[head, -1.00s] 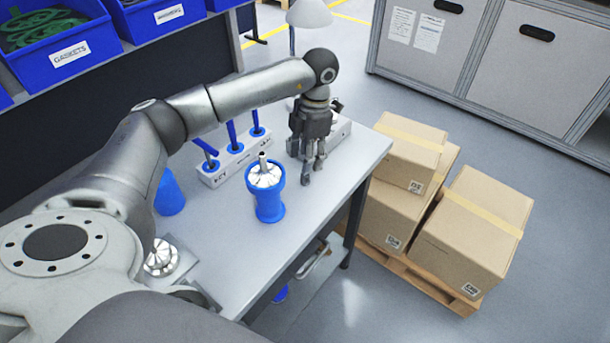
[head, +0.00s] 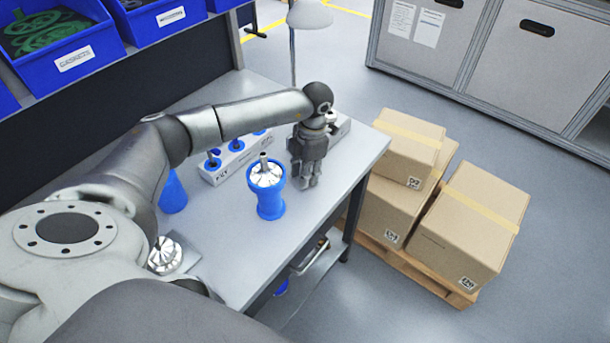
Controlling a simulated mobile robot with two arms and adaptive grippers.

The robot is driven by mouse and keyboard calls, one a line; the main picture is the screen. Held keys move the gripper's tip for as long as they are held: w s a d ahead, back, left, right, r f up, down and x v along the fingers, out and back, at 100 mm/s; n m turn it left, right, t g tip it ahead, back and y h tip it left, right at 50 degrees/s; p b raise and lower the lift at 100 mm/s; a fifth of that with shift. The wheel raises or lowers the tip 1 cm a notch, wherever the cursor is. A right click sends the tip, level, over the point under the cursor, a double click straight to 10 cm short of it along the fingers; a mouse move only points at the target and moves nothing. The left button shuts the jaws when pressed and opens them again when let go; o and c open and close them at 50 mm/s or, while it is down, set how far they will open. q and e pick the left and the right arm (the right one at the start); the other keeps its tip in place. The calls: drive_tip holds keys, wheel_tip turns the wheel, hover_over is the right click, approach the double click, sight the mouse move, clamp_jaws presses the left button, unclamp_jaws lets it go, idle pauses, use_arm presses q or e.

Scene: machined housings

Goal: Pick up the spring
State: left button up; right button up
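I cannot make out a spring anywhere in the head view. My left gripper (head: 306,179) points down over the right part of the grey workbench (head: 228,262), right of the blue stand (head: 270,206). Its dark fingers look close together and low over the bench top. I cannot tell whether they touch it or hold something small. A silvery finned part (head: 266,175) with an upright shaft sits in the top of the blue stand. My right gripper is not in view.
A white rack (head: 228,172) with blue pieces stands behind the stand, partly covered by my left arm. A blue cup (head: 173,196) and another finned metal part (head: 164,254) are at left. A lamp (head: 309,15) stands behind. Cartons (head: 468,230) sit on a pallet at right.

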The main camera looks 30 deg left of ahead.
use_arm(q)
drive_tip(key=c, duration=0.4)
drive_tip(key=shift+r, duration=0.1)
